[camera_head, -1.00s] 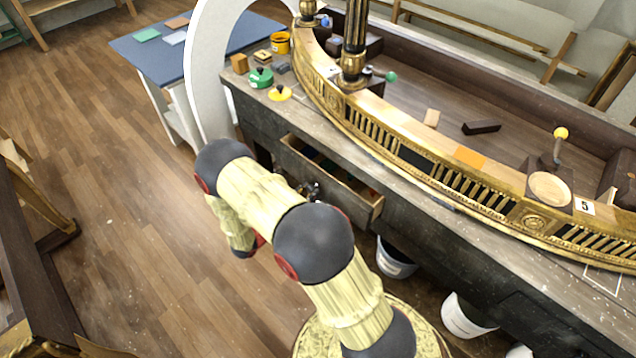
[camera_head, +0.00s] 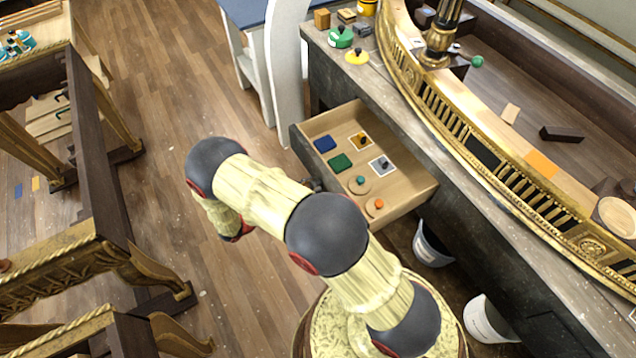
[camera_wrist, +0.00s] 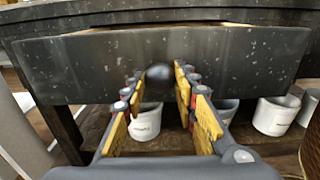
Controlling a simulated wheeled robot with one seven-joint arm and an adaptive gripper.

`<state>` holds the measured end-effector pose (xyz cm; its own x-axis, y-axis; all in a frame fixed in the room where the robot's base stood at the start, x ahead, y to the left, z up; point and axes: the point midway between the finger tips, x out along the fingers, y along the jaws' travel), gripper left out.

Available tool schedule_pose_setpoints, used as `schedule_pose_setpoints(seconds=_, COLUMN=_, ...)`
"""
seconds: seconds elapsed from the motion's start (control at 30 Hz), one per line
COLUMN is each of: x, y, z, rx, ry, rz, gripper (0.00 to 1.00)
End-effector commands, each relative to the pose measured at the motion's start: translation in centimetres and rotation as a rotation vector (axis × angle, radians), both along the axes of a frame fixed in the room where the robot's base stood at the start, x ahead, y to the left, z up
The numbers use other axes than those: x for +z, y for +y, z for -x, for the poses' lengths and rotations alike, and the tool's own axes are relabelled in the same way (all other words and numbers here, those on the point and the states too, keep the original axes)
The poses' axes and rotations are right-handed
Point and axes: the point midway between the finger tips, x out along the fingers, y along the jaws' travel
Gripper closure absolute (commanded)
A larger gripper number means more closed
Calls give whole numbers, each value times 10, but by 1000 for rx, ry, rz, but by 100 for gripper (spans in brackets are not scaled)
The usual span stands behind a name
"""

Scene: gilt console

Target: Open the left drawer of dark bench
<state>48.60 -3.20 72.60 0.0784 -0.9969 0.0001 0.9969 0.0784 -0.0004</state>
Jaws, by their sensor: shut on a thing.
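The dark bench (camera_head: 480,247) runs diagonally across the right of the head view. Its left drawer (camera_head: 418,190) is pulled well out and shows a pale wooden inside. In it lie blue and green squares, small framed pieces and round knobbed pieces. In the wrist view the dark drawer front (camera_wrist: 90,68) fills the upper part, with a round dark knob (camera_wrist: 160,76) at its middle. My gripper (camera_wrist: 155,92) has its yellow-padded fingers on either side of the knob and is shut on it. In the head view my arm mostly hides the gripper and drawer front.
White buckets (camera_head: 432,245) (camera_head: 487,318) stand under the bench. A gilt curved rail (camera_head: 470,135) lies along the bench top. Carved wooden furniture (camera_head: 75,250) stands at the left. Bare floor (camera_head: 165,110) lies between it and my arm.

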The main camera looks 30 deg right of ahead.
Motion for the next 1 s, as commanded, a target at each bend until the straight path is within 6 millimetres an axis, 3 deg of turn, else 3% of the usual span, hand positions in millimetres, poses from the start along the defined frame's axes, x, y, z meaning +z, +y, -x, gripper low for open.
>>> schedule_pose_setpoints(seconds=0.47, x=0, y=4, z=1, rx=-1, ry=0, rz=0, gripper=100)
schedule_pose_setpoints(seconds=0.5, x=0, y=4, z=1, rx=-1, ry=0, rz=0, gripper=69)
schedule_pose_setpoints(seconds=0.8, x=0, y=4, z=0, rx=0, ry=0, rz=0, gripper=52)
schedule_pose_setpoints(seconds=1.0, x=0, y=4, z=0, rx=0, ry=0, rz=0, gripper=52)
